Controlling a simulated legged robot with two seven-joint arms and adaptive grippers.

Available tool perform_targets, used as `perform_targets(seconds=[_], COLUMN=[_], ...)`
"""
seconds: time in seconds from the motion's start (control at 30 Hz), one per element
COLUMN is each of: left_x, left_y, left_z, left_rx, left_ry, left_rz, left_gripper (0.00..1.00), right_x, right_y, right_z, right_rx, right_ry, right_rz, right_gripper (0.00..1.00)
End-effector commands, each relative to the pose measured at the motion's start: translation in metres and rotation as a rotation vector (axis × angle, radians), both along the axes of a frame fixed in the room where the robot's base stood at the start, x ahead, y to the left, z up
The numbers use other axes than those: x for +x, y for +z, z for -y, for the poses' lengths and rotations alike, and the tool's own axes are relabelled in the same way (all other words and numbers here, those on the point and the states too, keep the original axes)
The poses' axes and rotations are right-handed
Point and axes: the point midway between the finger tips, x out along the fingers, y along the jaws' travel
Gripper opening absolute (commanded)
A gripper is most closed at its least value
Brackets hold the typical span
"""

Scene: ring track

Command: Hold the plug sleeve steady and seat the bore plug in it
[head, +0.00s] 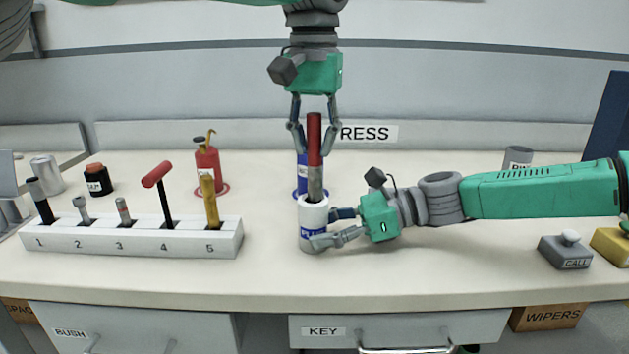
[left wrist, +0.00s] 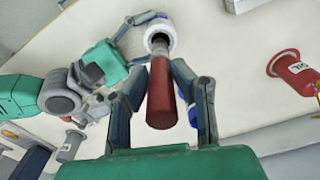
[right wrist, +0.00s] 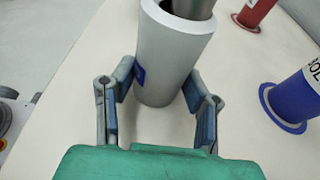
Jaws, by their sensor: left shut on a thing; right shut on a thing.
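The plug sleeve (head: 312,238), a white upright cylinder with a blue label, stands on the bench. My right gripper (head: 325,228) is shut on it from the right, with a finger on each side; the sleeve also shows in the right wrist view (right wrist: 168,65). The bore plug (head: 314,140) has a red handle and a grey lower shaft. My left gripper (head: 315,148) is shut on its red handle from above and holds it upright. The shaft's lower end is at the sleeve's mouth and appears to be inside it; the depth is hidden. The plug also shows in the left wrist view (left wrist: 161,95).
A blue container (head: 301,172) stands close behind the sleeve. A red can (head: 207,165) stands at the back left. A numbered rack (head: 130,240) of tools is to the left. A grey call button (head: 566,251) is at the right. The bench front is clear.

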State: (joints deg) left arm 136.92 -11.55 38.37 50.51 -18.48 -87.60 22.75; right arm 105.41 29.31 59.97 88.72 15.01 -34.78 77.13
Motion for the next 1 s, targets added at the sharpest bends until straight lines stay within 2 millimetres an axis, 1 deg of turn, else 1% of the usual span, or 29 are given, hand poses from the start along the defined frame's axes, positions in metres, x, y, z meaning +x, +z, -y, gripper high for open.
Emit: perform_targets(seconds=[0.03, 0.2, 0.3, 0.4, 0.57, 0.6, 0.87, 1.0], left_x=[-0.001, -0.001, 0.0, 0.001, 0.001, 0.001, 0.001, 0.002], left_y=[-0.013, -0.042, -0.055, -0.061, -0.062, -0.062, -0.062, -0.055], left_z=[0.001, 0.001, 0.001, 0.001, 0.001, 0.001, 0.001, 0.001], left_rx=[0.008, 0.013, 0.015, 0.017, 0.018, 0.019, 0.018, 0.017], left_ry=[-0.003, -0.004, -0.005, -0.005, -0.005, -0.005, -0.005, -0.004], left_rz=[-0.014, -0.023, -0.021, -0.021, -0.02, -0.021, -0.022, -0.02], left_gripper=[0.0, 0.0, 0.0, 0.0, 0.0, 0.41, 0.41, 0.41], right_x=[-0.001, 0.0, 0.0, 0.0, -0.001, -0.001, -0.003, -0.003], right_y=[0.001, 0.001, 0.001, 0.0, 0.0, -0.001, -0.002, -0.003], right_z=[0.0, 0.0, 0.0, -0.001, -0.002, -0.002, -0.002, -0.003], right_rx=[0.003, 0.005, 0.006, 0.007, 0.007, 0.007, 0.005, 0.004], right_ry=[0.004, 0.006, 0.007, 0.011, 0.015, 0.015, 0.017, 0.018], right_rz=[0.001, 0.0, -0.001, -0.002, -0.003, -0.003, -0.006, -0.007], right_gripper=[0.25, 0.25, 0.25, 0.25, 0.25, 0.25, 0.25, 0.25])
